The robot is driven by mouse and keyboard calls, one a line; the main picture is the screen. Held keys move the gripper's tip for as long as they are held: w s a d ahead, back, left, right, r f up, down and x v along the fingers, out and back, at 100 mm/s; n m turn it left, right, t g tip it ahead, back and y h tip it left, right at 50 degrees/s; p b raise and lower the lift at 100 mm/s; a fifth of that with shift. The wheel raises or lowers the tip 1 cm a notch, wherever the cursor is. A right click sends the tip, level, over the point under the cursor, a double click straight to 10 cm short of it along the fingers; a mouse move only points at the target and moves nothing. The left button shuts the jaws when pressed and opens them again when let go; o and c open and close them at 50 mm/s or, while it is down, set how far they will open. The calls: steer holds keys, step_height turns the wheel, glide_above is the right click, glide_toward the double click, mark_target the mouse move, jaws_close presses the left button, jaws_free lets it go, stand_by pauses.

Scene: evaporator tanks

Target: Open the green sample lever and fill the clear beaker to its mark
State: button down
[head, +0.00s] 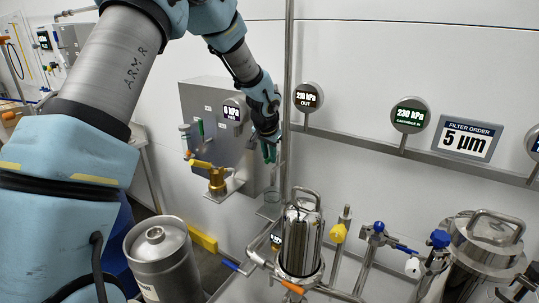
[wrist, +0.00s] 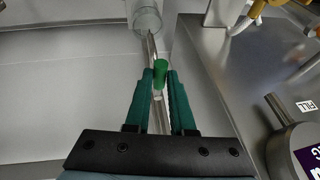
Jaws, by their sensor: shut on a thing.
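The green sample lever (wrist: 160,75) shows in the wrist view as a green knob on a thin metal stem. My gripper (wrist: 161,80) has its two teal fingers on either side of the knob and is shut on it. In the head view my gripper (head: 268,152) points down at the right side of a grey metal box, and its fingers hide the lever. In the head view a clear beaker (head: 269,207) stands below my gripper.
The grey metal box (head: 207,110) on the wall carries a round 0 kPa gauge (head: 236,108). A yellow-handled brass valve (head: 216,180) sits in front of it. A steel filter housing (head: 301,240), a vertical pipe (head: 288,90) and a steel canister (head: 163,262) stand nearby.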

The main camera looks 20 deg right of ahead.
steer(key=c, duration=0.8)
jaws_free()
steer(key=shift+o, duration=0.2)
steer(key=b+v, duration=0.2)
steer(key=v, duration=0.8)
steer(key=shift+r+b, duration=0.3)
steer(key=shift+r, duration=0.1)
steer(key=shift+s, duration=0.15)
steer(key=s+a+f+n+y, duration=0.1)
steer(key=a+n, duration=0.1)
steer(key=a, duration=0.6)
steer(key=s+a+f+n+g, duration=0.1)
steer(key=a+n, duration=0.1)
steer(key=a, duration=0.6)
steer(key=s+a+f+n+y, duration=0.1)
steer(key=a+f+n, duration=0.1)
steer(key=a, duration=0.6)
steer(key=s+a+f+n+g, duration=0.1)
steer(key=s+a+n, duration=0.4)
steer(key=s+a, duration=0.6)
steer(key=a+f, duration=0.1)
steer(key=a, duration=0.1)
steer(key=shift+a+f+g+y, duration=0.3)
